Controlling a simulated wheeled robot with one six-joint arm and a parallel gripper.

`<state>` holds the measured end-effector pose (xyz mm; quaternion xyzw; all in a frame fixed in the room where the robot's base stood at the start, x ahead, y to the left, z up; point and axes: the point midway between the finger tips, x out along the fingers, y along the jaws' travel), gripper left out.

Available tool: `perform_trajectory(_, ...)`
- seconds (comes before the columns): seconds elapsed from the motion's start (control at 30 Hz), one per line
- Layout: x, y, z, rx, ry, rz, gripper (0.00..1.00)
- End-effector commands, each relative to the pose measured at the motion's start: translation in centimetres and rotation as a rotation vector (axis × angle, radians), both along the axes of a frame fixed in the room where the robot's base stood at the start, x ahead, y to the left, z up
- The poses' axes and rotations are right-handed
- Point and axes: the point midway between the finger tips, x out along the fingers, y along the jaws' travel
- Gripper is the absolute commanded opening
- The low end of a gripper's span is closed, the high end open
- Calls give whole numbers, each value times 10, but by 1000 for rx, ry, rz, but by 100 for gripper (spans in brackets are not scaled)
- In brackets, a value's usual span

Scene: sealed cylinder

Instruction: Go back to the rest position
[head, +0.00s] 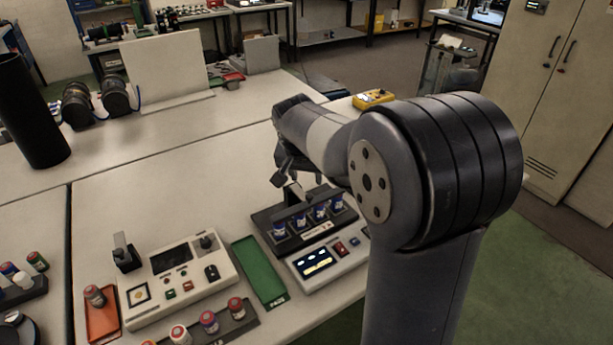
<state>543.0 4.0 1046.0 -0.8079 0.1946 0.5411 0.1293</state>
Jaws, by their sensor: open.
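My gripper (291,183) hangs over the back of a black rack (262,217) at the middle of the table in the head view. Its fingers are apart, and I see nothing held between them. A device with a lit display (327,264) sits directly in front of the rack. I cannot tell whether the fingers touch anything.
A green tray (259,270) lies left of the rack, beside a console with a dark screen (205,285). A tall black cylinder (31,112) stands far left. The table behind the console is clear.

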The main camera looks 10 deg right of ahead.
Motion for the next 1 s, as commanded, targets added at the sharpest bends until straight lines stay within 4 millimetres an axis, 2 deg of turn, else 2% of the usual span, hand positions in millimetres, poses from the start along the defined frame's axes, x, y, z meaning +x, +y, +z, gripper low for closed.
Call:
perform_trajectory(0.27,4,-2,-11,0,2,0,43)
perform_trajectory(0.8,36,-18,-95,0,1,0,43)
perform_trajectory(0.87,38,-19,-101,0,1,0,43)
perform_trajectory(1.0,46,-16,-99,1,-2,1,43)
